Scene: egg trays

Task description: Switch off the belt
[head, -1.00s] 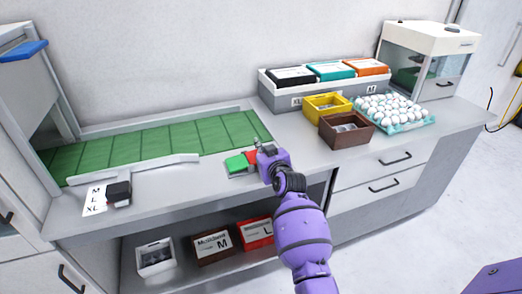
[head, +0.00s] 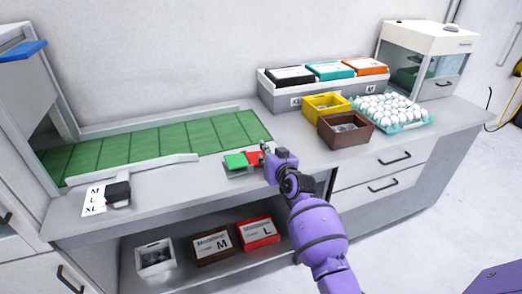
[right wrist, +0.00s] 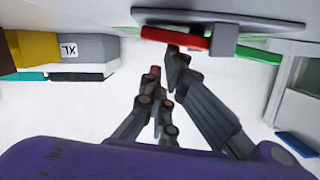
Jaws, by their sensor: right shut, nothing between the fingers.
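The belt (head: 150,140) is a green segmented strip on the left of the counter. A small control box with a green button (head: 236,161) and a red button (head: 254,158) sits at its near right end. The red button (right wrist: 178,38) and green button (right wrist: 258,54) also show in the right wrist view. My right gripper (head: 265,152) is shut and empty, just right of the red button. In the right wrist view its dark fingers (right wrist: 166,68) are close to the red button; I cannot tell whether they touch it. My left gripper is not in view.
Right of my arm stand a yellow box (head: 325,106), a brown box (head: 345,130) and a tray of eggs (head: 425,122). A low guide rail (head: 135,168) runs along the belt's near side. A size card (head: 92,203) with a black device lies at front left.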

